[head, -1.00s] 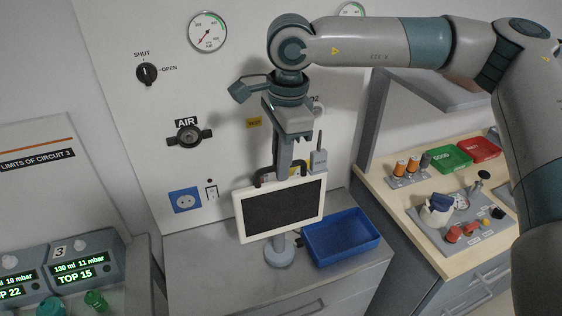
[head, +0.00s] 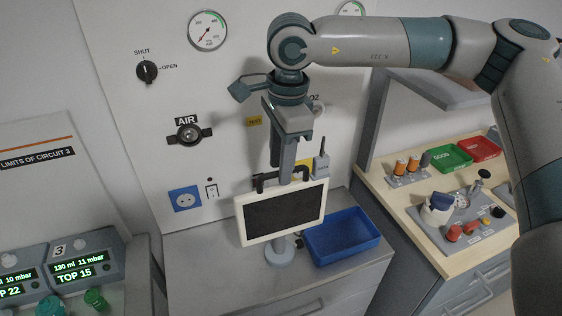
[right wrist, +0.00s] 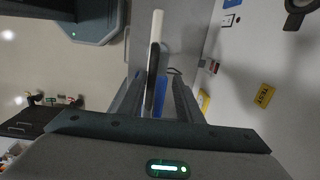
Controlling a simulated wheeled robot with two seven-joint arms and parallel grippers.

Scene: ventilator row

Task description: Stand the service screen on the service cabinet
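The service screen (head: 281,213) has a dark panel in a white frame and a black handle on top. It is upright over the service cabinet (head: 225,270), with a round grey foot (head: 280,257) below it on the cabinet top. My right gripper (head: 283,178) points down at the handle. In the right wrist view its fingers (right wrist: 158,85) are spread to either side of the black handle (right wrist: 152,78), with gaps visible. The screen's white edge (right wrist: 157,25) shows beyond. My left gripper is not in view.
A blue tray (head: 318,250) sits close to the right of the screen on the cabinet. A grey radio-like device (head: 321,162) is behind. The wall panel with gauge and AIR valve (head: 189,134) rises behind. The cabinet's front left is clear.

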